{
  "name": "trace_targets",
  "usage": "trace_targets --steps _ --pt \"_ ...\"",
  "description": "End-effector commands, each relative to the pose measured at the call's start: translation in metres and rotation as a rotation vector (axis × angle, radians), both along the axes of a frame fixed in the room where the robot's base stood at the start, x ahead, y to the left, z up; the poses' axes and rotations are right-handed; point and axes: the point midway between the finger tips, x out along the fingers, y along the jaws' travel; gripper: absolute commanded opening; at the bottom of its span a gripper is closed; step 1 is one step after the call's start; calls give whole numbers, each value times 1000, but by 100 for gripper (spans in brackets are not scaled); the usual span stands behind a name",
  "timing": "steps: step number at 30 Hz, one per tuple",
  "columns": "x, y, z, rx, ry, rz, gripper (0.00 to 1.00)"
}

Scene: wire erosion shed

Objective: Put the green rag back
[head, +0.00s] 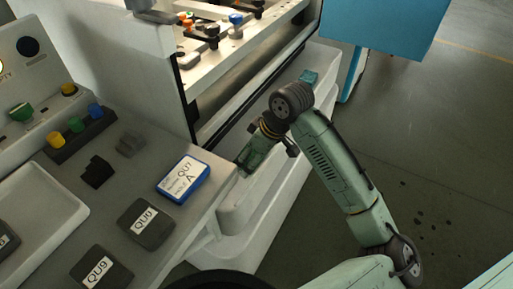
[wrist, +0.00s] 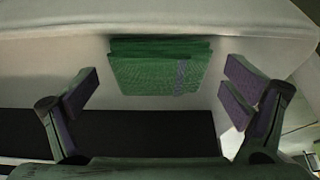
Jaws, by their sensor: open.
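The green rag (wrist: 160,68) is a folded stack of cloth with a purplish stripe near its right side. In the wrist view it rests against a pale surface, ahead of my gripper (wrist: 160,92). My gripper is open, one finger on each side of the rag's width, with visible gaps between fingers and cloth. In the head view my gripper (head: 246,160) reaches down beside the pale ledge at the machine's front. I cannot clearly separate the rag from my green gripper there.
A small teal cloth-like item (head: 309,76) lies farther along the ledge. The grey console (head: 200,222) at left holds labelled blocks and a blue-edged card (head: 183,178). A blue cabinet (head: 385,28) stands at the back.

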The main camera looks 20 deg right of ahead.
Motion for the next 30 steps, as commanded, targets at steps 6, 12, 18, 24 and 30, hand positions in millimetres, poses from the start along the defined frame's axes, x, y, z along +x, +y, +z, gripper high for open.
trace_targets --steps 6,12,18,24,30 --pt "-8 -8 28 -4 -3 0 94" --pt "-22 -18 70 -3 -4 0 94" --pt "-32 -26 101 -1 -1 -1 94" --pt "-36 -28 112 0 0 1 94" --pt "-36 -28 113 0 0 0 94"
